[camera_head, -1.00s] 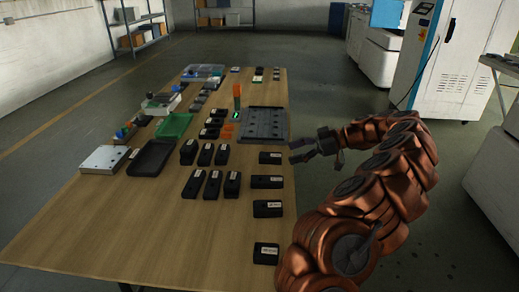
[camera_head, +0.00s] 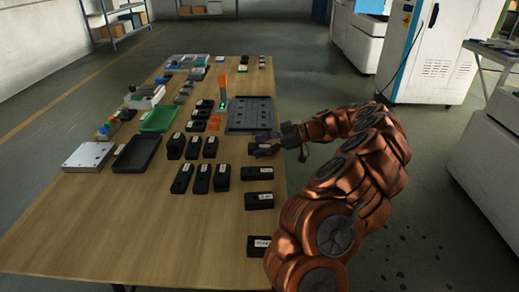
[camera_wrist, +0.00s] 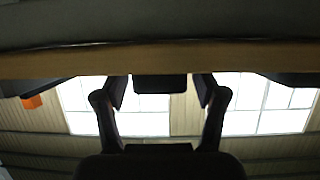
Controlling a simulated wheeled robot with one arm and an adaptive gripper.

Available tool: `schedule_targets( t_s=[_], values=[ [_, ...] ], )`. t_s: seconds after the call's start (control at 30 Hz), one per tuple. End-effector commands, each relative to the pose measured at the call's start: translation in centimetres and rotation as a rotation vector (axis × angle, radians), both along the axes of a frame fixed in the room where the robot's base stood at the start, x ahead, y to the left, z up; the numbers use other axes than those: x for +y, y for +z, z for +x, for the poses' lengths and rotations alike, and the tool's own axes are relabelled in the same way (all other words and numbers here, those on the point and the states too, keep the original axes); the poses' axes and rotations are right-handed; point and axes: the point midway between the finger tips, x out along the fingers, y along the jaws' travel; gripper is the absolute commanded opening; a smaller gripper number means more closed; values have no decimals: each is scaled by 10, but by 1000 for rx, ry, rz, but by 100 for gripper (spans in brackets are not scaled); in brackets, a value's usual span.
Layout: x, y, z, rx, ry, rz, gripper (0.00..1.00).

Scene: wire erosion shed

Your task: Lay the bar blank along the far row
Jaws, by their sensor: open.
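Several black labelled blocks stand on the wooden table; I cannot tell by label which is the bar blank. One black block (camera_head: 256,149) lies near the table's right edge, just in front of the grey tray. My gripper (camera_head: 278,143) is at this block's right end, reaching in from the right. In the wrist view, which looks upside down, the open fingers (camera_wrist: 158,92) stand to either side of a black block (camera_wrist: 160,84), with gaps at both sides.
A grey tray with holes (camera_head: 250,114) lies beyond the block. An orange-topped post (camera_head: 222,88), a green tray (camera_head: 158,119), a black tray (camera_head: 136,153) and a silver plate (camera_head: 88,156) stand farther left. The table's near left part is bare.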

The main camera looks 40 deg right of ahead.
Motion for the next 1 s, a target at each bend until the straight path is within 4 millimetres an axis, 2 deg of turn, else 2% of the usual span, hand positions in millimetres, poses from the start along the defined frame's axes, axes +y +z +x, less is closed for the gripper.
schedule_targets(
  t_s=[0.3, 0.9, 0.97, 1.0],
  values=[
    [5, -2, 3, 1, 2, 0, 69],
    [5, -2, 3, 1, 1, 1, 6],
    [4, -2, 3, 1, 2, 0, 0],
    [4, -2, 3, 1, 1, 1, 0]
  ],
)
